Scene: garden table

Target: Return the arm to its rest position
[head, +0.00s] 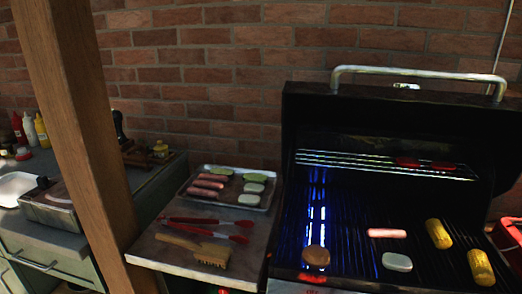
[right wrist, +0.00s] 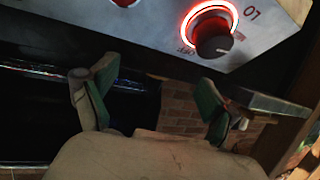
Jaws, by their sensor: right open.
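My right gripper (right wrist: 156,78) shows in the right wrist view, with two green-padded fingers spread apart and nothing between them. It is near the front panel of the grill (right wrist: 150,30). A dark control knob (right wrist: 213,46) with a glowing red ring is beyond the right fingertip, apart from it. Part of a second knob is at the top edge of that view. Neither of my grippers shows in the head view, and my left gripper is in neither view.
The open grill (head: 345,240) holds a patty (head: 316,256), a sausage (head: 387,233), a pale piece (head: 397,262) and corn (head: 438,234). The side shelf (head: 152,250) has a food tray (head: 240,199), red tongs (head: 205,228) and a brush (head: 205,252). A wooden post (head: 80,130) stands left.

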